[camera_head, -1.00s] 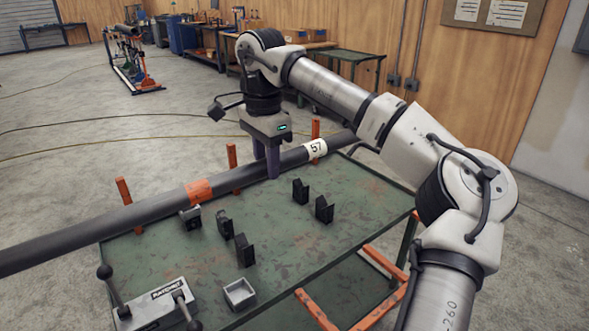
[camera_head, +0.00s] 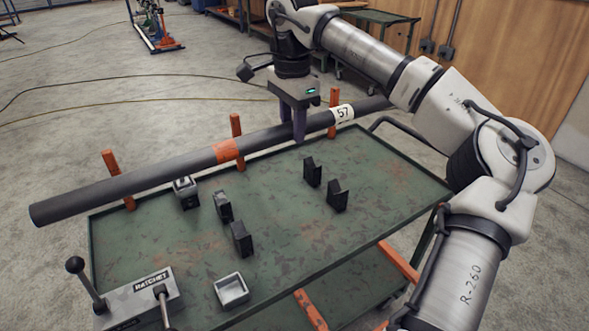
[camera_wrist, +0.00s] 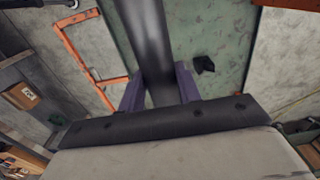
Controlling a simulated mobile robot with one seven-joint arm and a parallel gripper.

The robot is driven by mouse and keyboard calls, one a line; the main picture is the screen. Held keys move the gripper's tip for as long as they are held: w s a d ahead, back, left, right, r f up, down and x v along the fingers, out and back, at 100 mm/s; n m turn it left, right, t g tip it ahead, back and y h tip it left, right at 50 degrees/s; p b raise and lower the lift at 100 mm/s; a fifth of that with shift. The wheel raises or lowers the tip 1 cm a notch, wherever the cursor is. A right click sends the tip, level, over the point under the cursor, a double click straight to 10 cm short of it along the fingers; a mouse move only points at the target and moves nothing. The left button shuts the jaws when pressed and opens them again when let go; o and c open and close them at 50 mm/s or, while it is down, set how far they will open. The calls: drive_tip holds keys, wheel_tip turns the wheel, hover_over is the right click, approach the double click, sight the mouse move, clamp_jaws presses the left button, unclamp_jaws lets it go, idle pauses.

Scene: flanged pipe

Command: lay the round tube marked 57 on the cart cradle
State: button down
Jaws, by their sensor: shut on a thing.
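The long dark grey round tube (camera_head: 175,168) has an orange band and a white label reading 57 near its right part. My gripper (camera_head: 298,125) is shut on it just left of the label. The tube runs along the far side of the green cart top (camera_head: 290,235), in front of the orange posts (camera_head: 237,128), and its left end overhangs the cart. Several black notched blocks (camera_head: 313,172) stand on the cart top, nearer than the tube. The tube appears above the surface; its exact height is unclear. In the wrist view, the tube (camera_wrist: 150,45) passes between my fingers.
A grey ratchet box (camera_head: 140,298) with levers and a small open tray (camera_head: 231,290) sit on the near part of the cart. A green table (camera_head: 375,17) and a red-framed rack (camera_head: 155,30) stand behind. Floor left of the cart is clear apart from cables.

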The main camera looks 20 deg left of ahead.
drive_tip(key=shift+s+f+b, duration=0.15)
drive_tip(key=shift+f+b, duration=6.2)
drive_tip(key=shift+f, duration=3.85)
drive_tip(key=shift+s, duration=0.1)
drive_tip(key=shift+d+f+b, duration=0.1)
drive_tip(key=shift+f+b, duration=0.35)
drive_tip(key=shift+f, duration=1.2)
drive_tip(key=c, duration=0.9)
unclamp_jaws()
wheel_tip(320, 180, up, 15)
drive_tip(key=shift+r+p, duration=0.1)
drive_tip(key=shift+p, duration=1.05)
